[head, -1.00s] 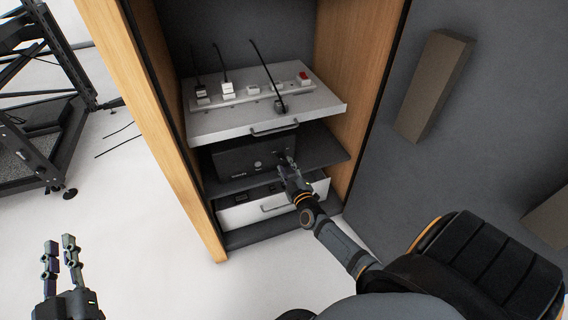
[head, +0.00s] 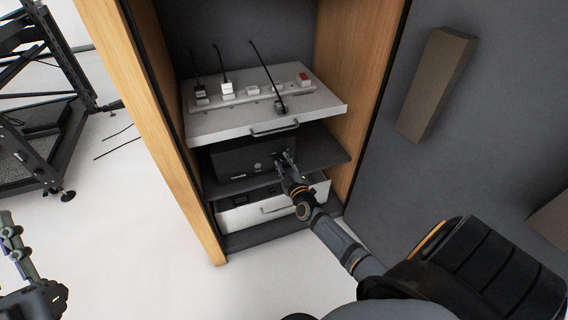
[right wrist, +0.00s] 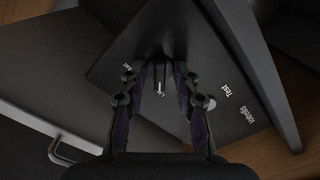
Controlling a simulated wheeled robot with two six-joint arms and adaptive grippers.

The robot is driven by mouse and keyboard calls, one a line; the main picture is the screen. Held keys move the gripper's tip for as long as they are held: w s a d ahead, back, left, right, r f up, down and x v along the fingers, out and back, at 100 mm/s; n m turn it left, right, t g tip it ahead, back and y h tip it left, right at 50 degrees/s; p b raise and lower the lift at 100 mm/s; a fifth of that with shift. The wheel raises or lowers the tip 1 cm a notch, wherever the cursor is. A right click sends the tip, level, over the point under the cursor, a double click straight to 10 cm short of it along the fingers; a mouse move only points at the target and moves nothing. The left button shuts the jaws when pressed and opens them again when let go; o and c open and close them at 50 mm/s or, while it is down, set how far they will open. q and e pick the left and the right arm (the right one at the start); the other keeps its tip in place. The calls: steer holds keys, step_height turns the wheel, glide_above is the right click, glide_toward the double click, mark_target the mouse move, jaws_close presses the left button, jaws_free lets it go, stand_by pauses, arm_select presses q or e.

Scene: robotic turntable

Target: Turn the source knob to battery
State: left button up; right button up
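The source knob (right wrist: 160,88) is small and dark with a white pointer mark, on the front panel of a black box. The black box (head: 240,163) sits on the cabinet's middle shelf. My right gripper (right wrist: 160,68) has its two fingers parted, one on each side of the knob; whether they touch it is too dark to tell. In the head view my right gripper (head: 285,155) is at the right part of the box front and hides the knob. Labels beside the knob are partly covered. My left gripper (head: 10,225) is at the left edge, away from the cabinet, fingers apart.
A pulled-out grey shelf (head: 235,122) with a power strip, plugs and a handle (head: 274,129) overhangs the box. A white drawer (head: 255,213) is below. A round button (right wrist: 209,103) is near the right finger.

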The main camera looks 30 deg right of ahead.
jaws_close()
